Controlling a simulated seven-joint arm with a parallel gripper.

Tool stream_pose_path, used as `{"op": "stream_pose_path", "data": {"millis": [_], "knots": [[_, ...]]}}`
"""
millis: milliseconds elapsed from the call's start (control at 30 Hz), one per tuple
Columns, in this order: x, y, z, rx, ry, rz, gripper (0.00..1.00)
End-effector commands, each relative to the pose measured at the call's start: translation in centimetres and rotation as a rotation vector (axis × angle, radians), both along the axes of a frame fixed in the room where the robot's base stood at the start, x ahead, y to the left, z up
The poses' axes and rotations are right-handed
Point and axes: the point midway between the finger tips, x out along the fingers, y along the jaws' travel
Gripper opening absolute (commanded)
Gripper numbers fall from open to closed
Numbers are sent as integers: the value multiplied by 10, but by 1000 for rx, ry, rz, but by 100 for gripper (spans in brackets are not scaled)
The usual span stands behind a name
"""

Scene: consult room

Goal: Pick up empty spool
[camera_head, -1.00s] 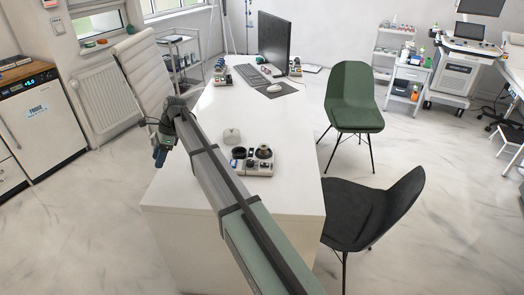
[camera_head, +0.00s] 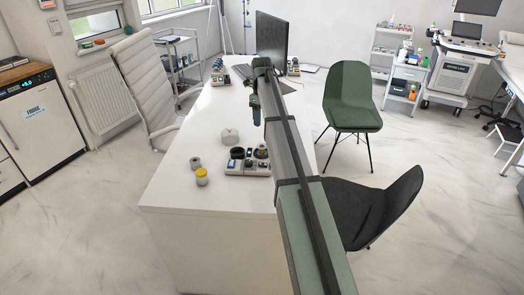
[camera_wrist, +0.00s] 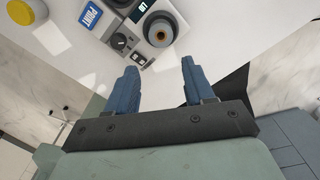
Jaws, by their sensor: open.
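A small grey-white cylinder (camera_head: 195,162), which looks like the empty spool, stands on the white desk near its left edge. It is too small to be sure of. It sits just behind a yellow-lidded jar (camera_head: 202,177). My gripper (camera_head: 254,108) is above the desk, to the right of and farther back than the cylinder, and apart from it. In the wrist view my gripper (camera_wrist: 160,68) has its two blue fingers spread with nothing between them. I cannot pick out the cylinder in that view; the yellow lid (camera_wrist: 26,10) shows at top left.
A device (camera_head: 248,168) with round dark parts sits right of the jar; it also shows in the wrist view (camera_wrist: 120,40). A whitish lump (camera_head: 230,136) stands behind it. A monitor (camera_head: 272,38) is at the desk's back. Chairs (camera_head: 352,95) stand right. The desk's front is clear.

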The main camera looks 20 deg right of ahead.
Motion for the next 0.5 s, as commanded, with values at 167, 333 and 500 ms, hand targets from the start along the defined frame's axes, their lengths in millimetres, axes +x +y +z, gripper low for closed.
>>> {"op": "stream_pose_path", "data": {"millis": [167,333,500], "knots": [[-1,1,-22,1,2,2,53],[-1,1,-51,2,3,3,53],[-1,1,-75,2,2,3,53]]}}
